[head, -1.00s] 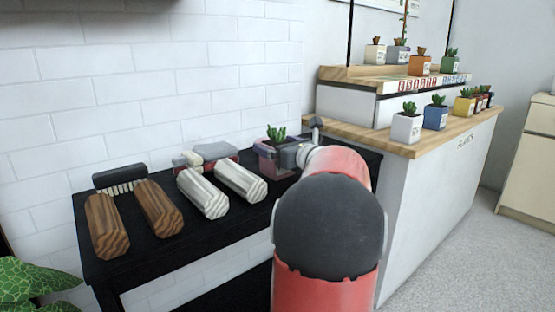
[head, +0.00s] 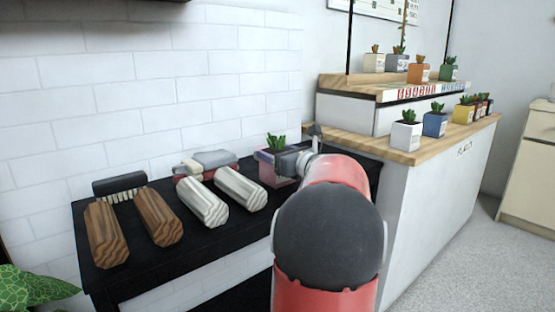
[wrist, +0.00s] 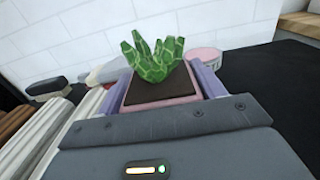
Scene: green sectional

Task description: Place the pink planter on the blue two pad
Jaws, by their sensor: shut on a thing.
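The pink planter (head: 272,168) holds a green succulent and is at the right part of the black table. My gripper (head: 290,162) is shut on it. In the wrist view the planter (wrist: 160,104) sits upright between the two purple-tinted fingers, with the plant towards the camera. I cannot tell whether its base touches the table. A strip with red and blue marked pads runs along the stepped wooden shelf; the blue pads (head: 455,87) are at its right end. Their numbers are too small to read, so I cannot pick out the blue two.
Brown and white log-like rolls (head: 163,216) and a brush (head: 119,185) lie left on the black table (head: 180,262). A round pink object (wrist: 206,56) is behind the planter. Potted succulents, including a white planter (head: 406,136) and a blue planter (head: 435,124), line the wooden counter.

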